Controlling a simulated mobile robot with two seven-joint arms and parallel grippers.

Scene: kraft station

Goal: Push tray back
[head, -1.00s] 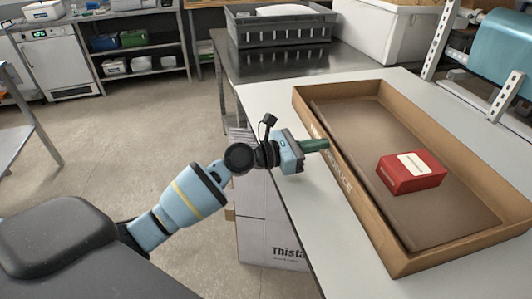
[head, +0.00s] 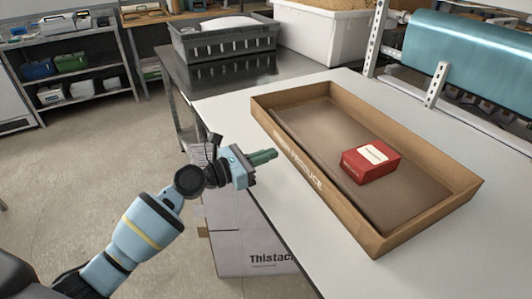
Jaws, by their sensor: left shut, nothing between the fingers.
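The tray (head: 292,167) is a shallow brown cardboard box with "PRODUCE" on its near long side, lying on the white table. A red box (head: 371,163) with a white label sits inside it, right of the middle. My left gripper (head: 264,157) is shut and empty, with green fingers pointing right toward the tray's near side wall. In the picture a small gap shows between the fingertips and the wall; I cannot tell whether they touch. My right gripper is not in view.
The white table (head: 233,113) has free room around the tray. A grey crate (head: 222,40) stands on a dark metal table at the back. A teal roll (head: 470,60) on a white frame stands at the back right. A carton (head: 245,240) stands below the table edge.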

